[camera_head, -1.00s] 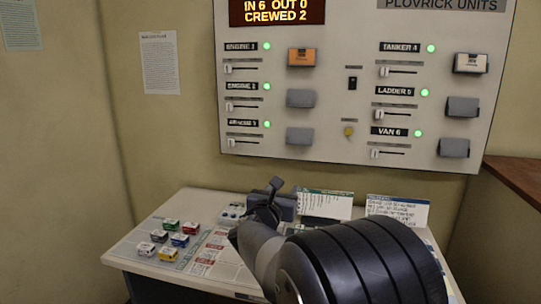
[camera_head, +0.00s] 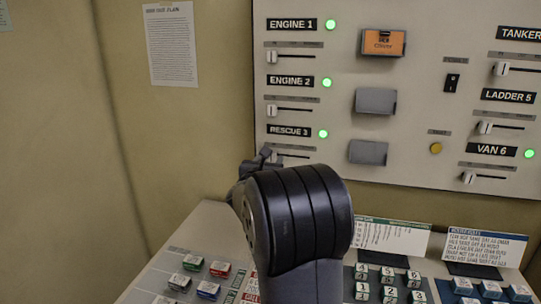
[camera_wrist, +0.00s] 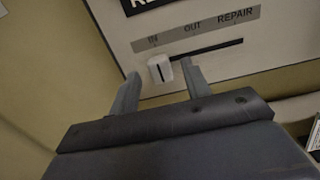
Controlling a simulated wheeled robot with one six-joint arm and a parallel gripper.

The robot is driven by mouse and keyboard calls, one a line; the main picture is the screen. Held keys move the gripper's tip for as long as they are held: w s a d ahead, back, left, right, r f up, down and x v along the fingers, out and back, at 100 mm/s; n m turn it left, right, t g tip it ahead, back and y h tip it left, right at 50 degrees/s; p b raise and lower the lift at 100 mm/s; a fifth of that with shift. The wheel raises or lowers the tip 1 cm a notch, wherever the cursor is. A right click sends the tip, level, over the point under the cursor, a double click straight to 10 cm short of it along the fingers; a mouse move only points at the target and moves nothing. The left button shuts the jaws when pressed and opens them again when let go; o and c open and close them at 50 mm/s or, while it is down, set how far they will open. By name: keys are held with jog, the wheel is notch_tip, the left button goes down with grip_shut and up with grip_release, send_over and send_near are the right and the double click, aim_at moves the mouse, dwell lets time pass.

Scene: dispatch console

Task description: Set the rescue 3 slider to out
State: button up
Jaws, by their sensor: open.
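The rescue 3 label (camera_head: 289,132) is low on the left of the wall panel, with a lit green light (camera_head: 323,133) beside it. In the head view my gripper (camera_head: 262,158) covers the left part of the slot under that label, and the knob is hidden there. In the wrist view the white slider knob (camera_wrist: 160,69) stands at the left end of its dark slot (camera_wrist: 215,48), under IN. OUT and REPAIR are marked farther right. My gripper (camera_wrist: 160,75) is open, with one finger on each side of the knob; I cannot tell whether either touches it.
The engine 2 slider (camera_head: 271,110) is just above. Grey card holders (camera_head: 368,152) and a yellow button (camera_head: 436,148) stick out to the right. Below is a desk with coloured blocks (camera_head: 220,268), number keys (camera_head: 388,275) and standing cards (camera_head: 392,237).

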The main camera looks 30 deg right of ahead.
jog(key=shift+x, duration=0.95)
grip_shut()
